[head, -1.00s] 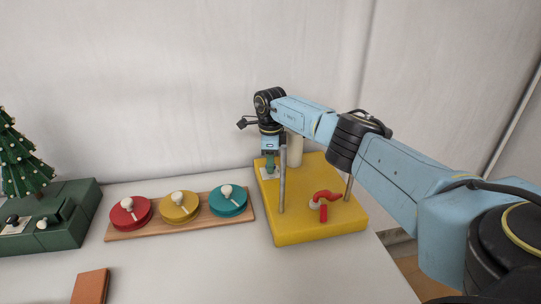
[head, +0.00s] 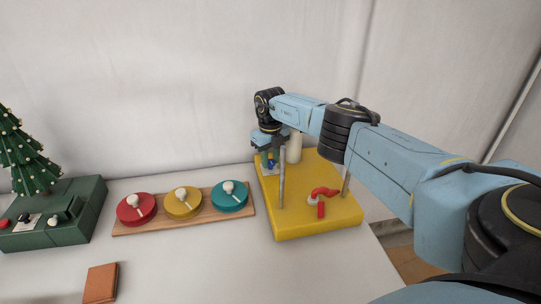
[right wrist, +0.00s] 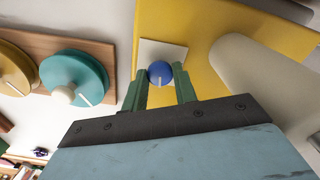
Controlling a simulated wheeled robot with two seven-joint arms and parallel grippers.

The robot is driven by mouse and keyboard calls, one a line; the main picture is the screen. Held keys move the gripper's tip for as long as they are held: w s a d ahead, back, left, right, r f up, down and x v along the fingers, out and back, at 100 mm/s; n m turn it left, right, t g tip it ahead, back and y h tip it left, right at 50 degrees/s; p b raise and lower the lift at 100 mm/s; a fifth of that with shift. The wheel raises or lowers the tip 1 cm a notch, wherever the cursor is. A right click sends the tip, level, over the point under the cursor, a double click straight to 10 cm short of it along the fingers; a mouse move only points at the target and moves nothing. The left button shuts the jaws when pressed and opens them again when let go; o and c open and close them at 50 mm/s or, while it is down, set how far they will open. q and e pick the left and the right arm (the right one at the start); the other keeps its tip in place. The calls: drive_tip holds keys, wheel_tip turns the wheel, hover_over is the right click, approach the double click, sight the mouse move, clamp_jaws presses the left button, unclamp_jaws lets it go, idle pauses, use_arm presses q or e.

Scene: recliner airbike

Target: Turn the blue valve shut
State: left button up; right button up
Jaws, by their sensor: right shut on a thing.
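The blue valve (head: 271,166) is a small round knob with a pale line on its top. It sits on a white plate at the back left of the yellow base (head: 325,225). In the right wrist view the blue valve (right wrist: 160,75) lies between the green fingers of my right gripper (right wrist: 159,78), one finger on each side, and the jaws are shut on it. In the head view my right gripper (head: 267,157) is at the back left of the base, partly hidden by its own wrist. My left gripper is not in view.
A red valve handle (head: 322,193) is at the base's front right. A grey post (head: 282,180) and a pale thick column (head: 295,148) stand close to my gripper. Red, yellow and teal dials on a wooden board (head: 160,222) lie to the left. A brown block (head: 100,284) lies in front.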

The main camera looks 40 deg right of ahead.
sight(270, 161)
drive_tip(key=shift+m, duration=0.7)
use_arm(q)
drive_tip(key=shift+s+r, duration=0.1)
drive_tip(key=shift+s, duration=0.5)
use_arm(e)
drive_tip(key=shift+m, duration=0.3)
drive_tip(key=o, duration=1)
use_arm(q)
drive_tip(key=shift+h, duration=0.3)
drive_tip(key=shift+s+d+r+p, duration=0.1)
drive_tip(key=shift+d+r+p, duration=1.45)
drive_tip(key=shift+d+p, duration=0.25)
use_arm(e)
drive_tip(key=shift+r, duration=6.75)
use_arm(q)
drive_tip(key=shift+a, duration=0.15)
